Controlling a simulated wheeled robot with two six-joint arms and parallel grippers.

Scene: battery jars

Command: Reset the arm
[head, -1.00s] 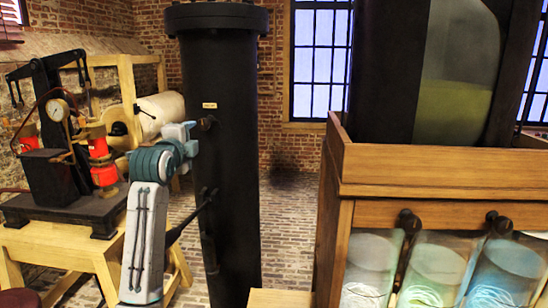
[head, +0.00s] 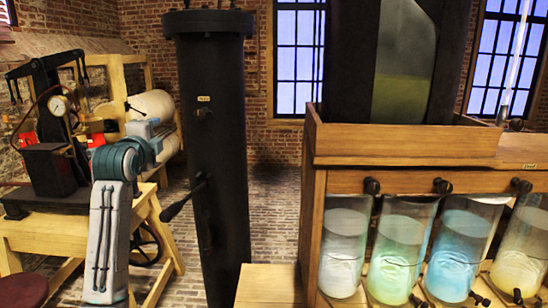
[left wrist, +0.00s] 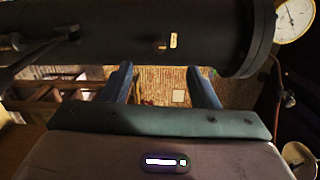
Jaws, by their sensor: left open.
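My left arm rises from the lower left of the head view, with a pale link and a teal joint. My left gripper (head: 160,138) is at its far end, in front of the wooden bench and left of the tall black column (head: 208,160). In the left wrist view my left gripper (left wrist: 163,78) shows two separated blue fingers with nothing held between them. The black column (left wrist: 120,40) crosses that view beyond the fingertips. My right gripper is in neither view.
A wooden cabinet (head: 400,180) at the right holds several glass jars (head: 400,250) of coloured liquid, with dark knobs above. A black lever (head: 185,200) sticks out from the column. A bench (head: 75,245) with a gauge apparatus stands at left. Brick floor (head: 275,220) shows between column and cabinet.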

